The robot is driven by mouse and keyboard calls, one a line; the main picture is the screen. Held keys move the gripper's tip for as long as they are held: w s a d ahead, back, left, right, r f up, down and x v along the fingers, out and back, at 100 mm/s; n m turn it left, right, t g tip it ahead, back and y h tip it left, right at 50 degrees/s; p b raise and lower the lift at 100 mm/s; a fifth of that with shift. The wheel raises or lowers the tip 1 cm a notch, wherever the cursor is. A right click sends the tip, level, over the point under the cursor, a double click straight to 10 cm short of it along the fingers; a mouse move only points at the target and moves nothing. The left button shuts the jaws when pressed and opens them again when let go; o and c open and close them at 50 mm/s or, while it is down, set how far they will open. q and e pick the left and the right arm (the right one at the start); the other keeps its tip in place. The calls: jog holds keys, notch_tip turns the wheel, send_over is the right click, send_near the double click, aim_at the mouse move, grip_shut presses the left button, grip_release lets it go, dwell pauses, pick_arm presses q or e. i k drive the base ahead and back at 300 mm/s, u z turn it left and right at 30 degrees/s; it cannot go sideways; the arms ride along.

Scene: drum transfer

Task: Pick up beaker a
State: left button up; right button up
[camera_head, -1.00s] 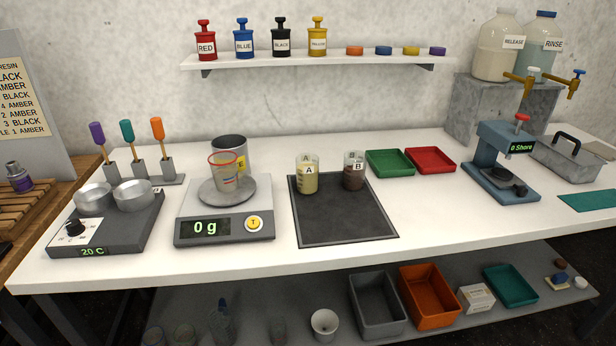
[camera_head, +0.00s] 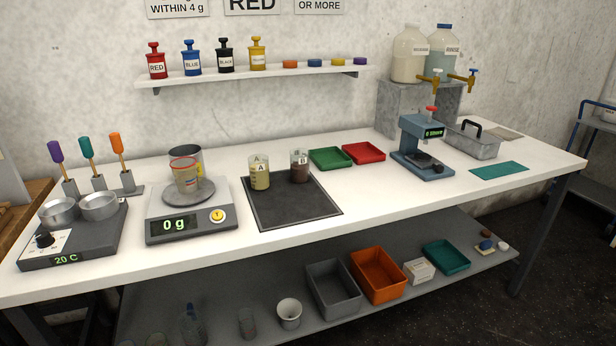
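Beaker a (camera_head: 259,178) is a clear beaker labelled A with pale yellow contents. It stands upright at the back left of a dark square mat (camera_head: 292,206) on the white bench. A second beaker (camera_head: 300,170), with dark brown contents, stands on the mat to its right, apart from it. Neither of my grippers shows in the view.
A scale (camera_head: 187,226) reading 0 g, with a red-rimmed cup (camera_head: 185,181) on its pan, stands left of the mat. A green tray (camera_head: 330,158) and a red tray (camera_head: 364,153) lie behind right. The bench (camera_head: 390,198) right of the mat is clear.

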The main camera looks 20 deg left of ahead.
aim_at(259, 164)
jog(key=z, duration=1.05)
jog(key=i, duration=1.3)
jog(key=u, duration=0.4)
